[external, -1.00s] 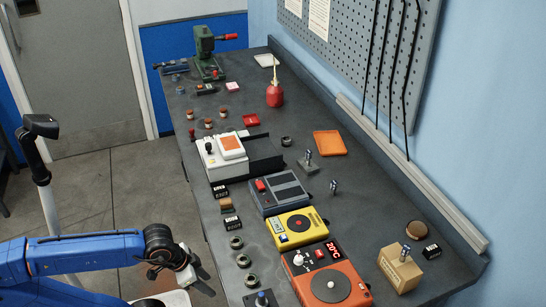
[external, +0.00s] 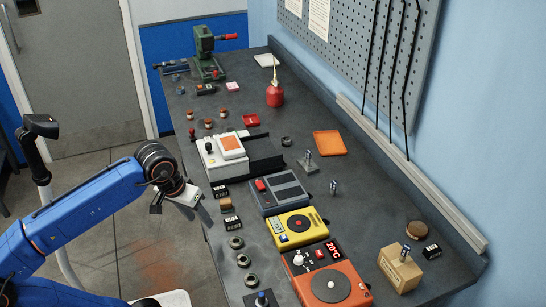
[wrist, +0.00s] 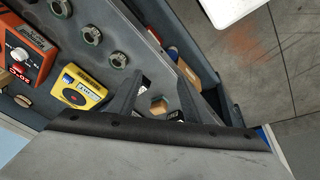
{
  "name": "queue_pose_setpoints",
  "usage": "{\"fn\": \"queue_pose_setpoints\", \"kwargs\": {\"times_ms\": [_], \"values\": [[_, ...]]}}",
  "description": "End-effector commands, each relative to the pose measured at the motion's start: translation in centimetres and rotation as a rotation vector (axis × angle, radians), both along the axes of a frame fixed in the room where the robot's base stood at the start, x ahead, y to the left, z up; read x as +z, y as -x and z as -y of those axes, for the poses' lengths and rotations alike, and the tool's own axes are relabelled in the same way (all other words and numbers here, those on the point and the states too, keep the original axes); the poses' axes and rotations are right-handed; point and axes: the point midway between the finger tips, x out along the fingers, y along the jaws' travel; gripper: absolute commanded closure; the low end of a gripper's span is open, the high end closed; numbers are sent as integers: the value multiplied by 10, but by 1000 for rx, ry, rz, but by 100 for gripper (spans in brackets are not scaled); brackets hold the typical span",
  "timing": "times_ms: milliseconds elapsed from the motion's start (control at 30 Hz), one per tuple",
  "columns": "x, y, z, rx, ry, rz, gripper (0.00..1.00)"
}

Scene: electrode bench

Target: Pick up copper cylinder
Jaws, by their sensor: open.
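My gripper (external: 180,209) is raised at the left long side of the bench, pointing down, open and empty. In the wrist view my gripper (wrist: 165,82) shows its two dark fingers spread apart. Several small copper-coloured pieces (external: 208,123) stand farther back.
A yellow device (external: 284,235) and an orange hotplate (external: 345,268) stand on the bench (external: 368,195). Several metal rings (external: 243,260) lie near its left edge. A white balance (external: 212,166) stands farther back. Open floor lies left of the bench.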

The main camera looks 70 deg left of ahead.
Motion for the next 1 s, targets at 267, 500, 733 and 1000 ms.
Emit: {"fn": "queue_pose_setpoints", "kwargs": {"times_ms": [267,500,733,1000], "values": [[60,-61,-62,101,-2,-35,55],[98,-106,-127,188,0,-62,55],[124,-142,-199,271,6,-88,55],[139,-170,-294,370,17,-119,55]]}}
